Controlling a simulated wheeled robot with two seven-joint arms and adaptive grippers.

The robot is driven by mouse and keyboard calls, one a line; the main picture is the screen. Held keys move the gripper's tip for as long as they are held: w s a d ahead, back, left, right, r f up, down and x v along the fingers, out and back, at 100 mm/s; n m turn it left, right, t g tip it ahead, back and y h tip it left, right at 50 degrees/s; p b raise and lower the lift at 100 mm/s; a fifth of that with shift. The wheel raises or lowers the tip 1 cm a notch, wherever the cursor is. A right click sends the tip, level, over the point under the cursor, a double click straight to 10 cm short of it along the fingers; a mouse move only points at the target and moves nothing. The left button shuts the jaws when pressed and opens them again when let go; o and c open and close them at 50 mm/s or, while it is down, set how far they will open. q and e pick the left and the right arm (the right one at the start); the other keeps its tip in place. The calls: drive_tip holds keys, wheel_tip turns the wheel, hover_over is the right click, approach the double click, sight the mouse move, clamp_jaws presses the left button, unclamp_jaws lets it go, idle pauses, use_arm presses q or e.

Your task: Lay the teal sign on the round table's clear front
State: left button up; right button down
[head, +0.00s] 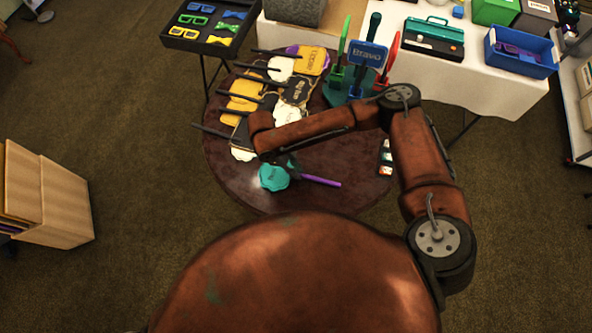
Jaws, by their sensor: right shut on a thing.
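The teal sign (273,178) has a scalloped plate and a purple stick (322,181) pointing right. It is over the bare front part of the dark round table (340,195). My right gripper (293,172) is shut on the sign where the stick meets the plate; the forearm above partly hides the fingers. I cannot tell whether the sign touches the tabletop. My left gripper is not in view.
Several yellow, white and black signs (243,88) lie in a row on the table's left and back. A stand with a blue sign (367,54) is at the back. The table's front is otherwise clear.

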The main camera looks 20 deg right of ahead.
drive_tip(key=shift+f, duration=0.35)
drive_tip(key=c, duration=2)
unclamp_jaws()
drive_tip(key=p+v, duration=0.1)
drive_tip(key=v, duration=1.1)
drive_tip(key=shift+r+p, duration=0.15)
drive_tip(key=shift+p, duration=0.2)
